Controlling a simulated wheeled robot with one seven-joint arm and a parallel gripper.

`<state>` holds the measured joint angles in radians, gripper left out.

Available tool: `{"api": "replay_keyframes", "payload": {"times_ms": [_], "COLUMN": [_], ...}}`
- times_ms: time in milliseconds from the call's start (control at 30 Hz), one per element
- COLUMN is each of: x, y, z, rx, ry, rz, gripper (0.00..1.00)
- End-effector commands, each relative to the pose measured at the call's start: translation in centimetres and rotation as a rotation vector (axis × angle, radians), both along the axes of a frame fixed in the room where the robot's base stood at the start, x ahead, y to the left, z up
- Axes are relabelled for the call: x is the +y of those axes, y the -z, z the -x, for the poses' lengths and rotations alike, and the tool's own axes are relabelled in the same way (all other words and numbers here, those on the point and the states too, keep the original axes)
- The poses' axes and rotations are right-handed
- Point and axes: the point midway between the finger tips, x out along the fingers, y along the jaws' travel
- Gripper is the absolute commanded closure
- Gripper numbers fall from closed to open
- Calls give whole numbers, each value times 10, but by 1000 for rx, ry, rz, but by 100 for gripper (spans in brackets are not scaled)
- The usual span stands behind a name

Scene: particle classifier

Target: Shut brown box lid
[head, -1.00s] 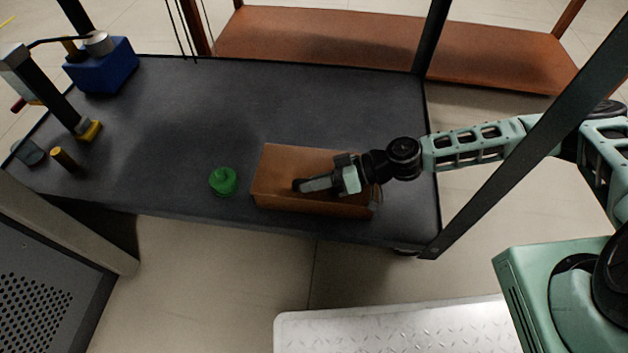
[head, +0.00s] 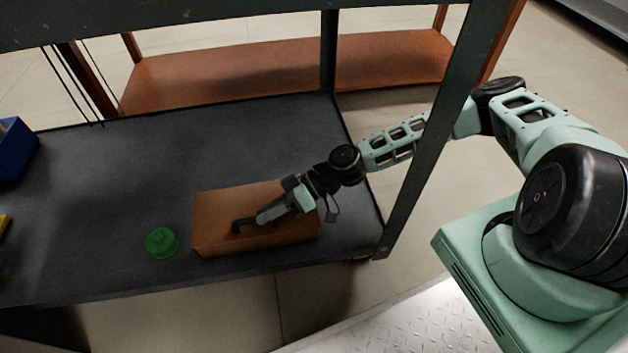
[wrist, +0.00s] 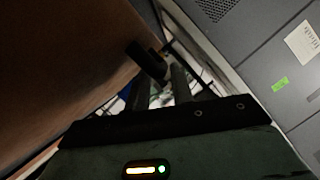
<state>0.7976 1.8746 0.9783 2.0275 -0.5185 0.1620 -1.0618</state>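The brown box (head: 213,240) stands near the front right of the dark table in the head view. Its brown top (head: 215,205) looks flat and covers the box; I cannot tell whether a narrow gap is left under the lid. My gripper (head: 258,219) is low over the top, beside a dark handle-like piece (head: 238,227). In the wrist view a brown surface (wrist: 60,60) fills the left side, and a black piece (wrist: 148,60) lies at the fingertips. A gap shows between the fingers, but whether they hold that piece is unclear.
A green round object (head: 162,242) stands just left of the box. A blue bin (head: 15,150) is at the far left. A dark upright post (head: 425,130) crosses in front of my arm. The table (head: 130,160) behind the box is clear.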

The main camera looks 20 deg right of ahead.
Motion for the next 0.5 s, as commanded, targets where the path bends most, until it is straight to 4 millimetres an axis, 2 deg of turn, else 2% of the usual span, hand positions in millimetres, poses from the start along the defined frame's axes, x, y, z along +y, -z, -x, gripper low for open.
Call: {"api": "replay_keyframes", "payload": {"times_ms": [33,300,500], "x": [-14,-74,-108], "y": [-8,-29,-39], "z": [-2,-3,-3], "rx": [-1,-2,-1], "ry": [6,6,4], "rz": [0,2,1], "gripper": [77,77,77]}}
